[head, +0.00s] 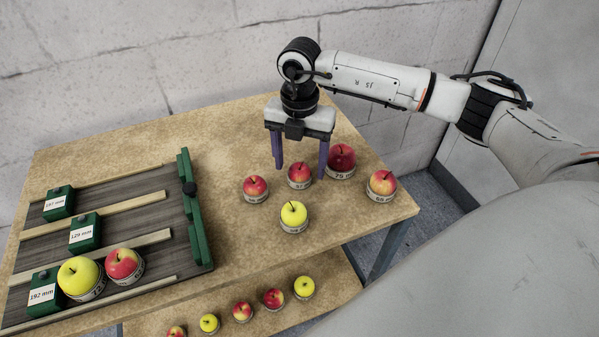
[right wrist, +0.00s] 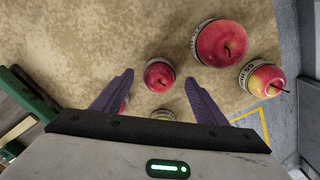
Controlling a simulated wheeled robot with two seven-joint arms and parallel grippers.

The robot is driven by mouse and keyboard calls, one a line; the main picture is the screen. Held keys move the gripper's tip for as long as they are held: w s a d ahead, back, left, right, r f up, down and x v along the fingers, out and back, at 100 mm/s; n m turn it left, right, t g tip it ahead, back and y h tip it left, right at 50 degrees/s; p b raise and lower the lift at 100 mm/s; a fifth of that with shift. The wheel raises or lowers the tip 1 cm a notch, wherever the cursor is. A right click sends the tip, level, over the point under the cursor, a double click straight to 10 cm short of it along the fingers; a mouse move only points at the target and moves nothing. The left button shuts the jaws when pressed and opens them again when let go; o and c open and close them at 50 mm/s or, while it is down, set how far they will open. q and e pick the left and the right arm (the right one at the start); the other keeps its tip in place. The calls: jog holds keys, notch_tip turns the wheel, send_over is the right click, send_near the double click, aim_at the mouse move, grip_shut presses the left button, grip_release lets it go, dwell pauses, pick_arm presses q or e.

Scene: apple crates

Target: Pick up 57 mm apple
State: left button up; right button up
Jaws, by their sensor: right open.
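Several apples with printed size bands stand on the wooden table. I cannot read 57 mm for certain on any band. A small red apple (head: 300,175) stands between the fingers as seen in the head view; it also shows between the fingertips in the right wrist view (right wrist: 159,76). Its band is too small to read surely. My right gripper (head: 301,171) is open and points down, with a purple finger on either side of this apple in the picture. Whether the fingertips are level with it I cannot tell. My left gripper is not in view.
Close by stand a red apple (head: 255,187), a yellow apple (head: 294,212), a large red apple (head: 342,158) and a red-yellow apple (head: 382,184). A slatted rack (head: 196,215) with two apples is at left. A lower shelf (head: 335,285) holds more apples.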

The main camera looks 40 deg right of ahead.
jog(key=shift+f, duration=0.75)
jog(key=c, duration=1.1)
